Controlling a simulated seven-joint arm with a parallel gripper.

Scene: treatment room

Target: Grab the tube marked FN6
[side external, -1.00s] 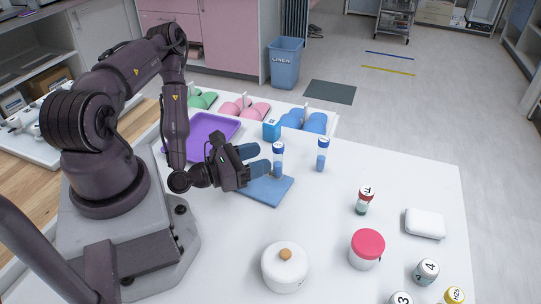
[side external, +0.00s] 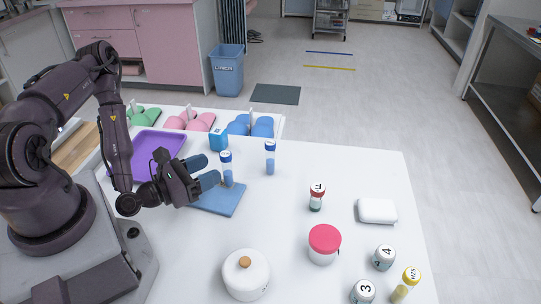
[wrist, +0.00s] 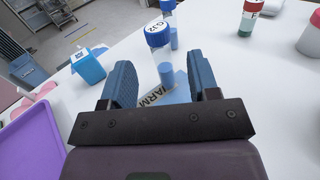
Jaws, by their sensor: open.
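A blue-capped clear tube with blue liquid (side external: 226,168) stands upright at the blue mat, just beyond my gripper (side external: 214,170). In the wrist view this tube (wrist: 159,42) stands ahead of the gap between my open, empty fingers (wrist: 165,85); its cap lettering looks like "GJ2", not FN6. A second blue-capped tube (side external: 270,158) stands behind, its label unreadable and partly hidden in the wrist view. A red-capped tube (side external: 317,198) stands to the right; its lettering seems to include F, but I cannot read it fully. A yellow-capped tube (side external: 405,286) leans at front right, its marking unclear.
The blue mat (side external: 225,203) lies under my gripper, with a purple tray (side external: 160,143) and blue box (side external: 218,140) behind. A lidded white pot (side external: 246,280), red-lidded jar (side external: 324,245), white block (side external: 377,211) and numbered jars (side external: 383,258) stand forward and right. The table's middle is clear.

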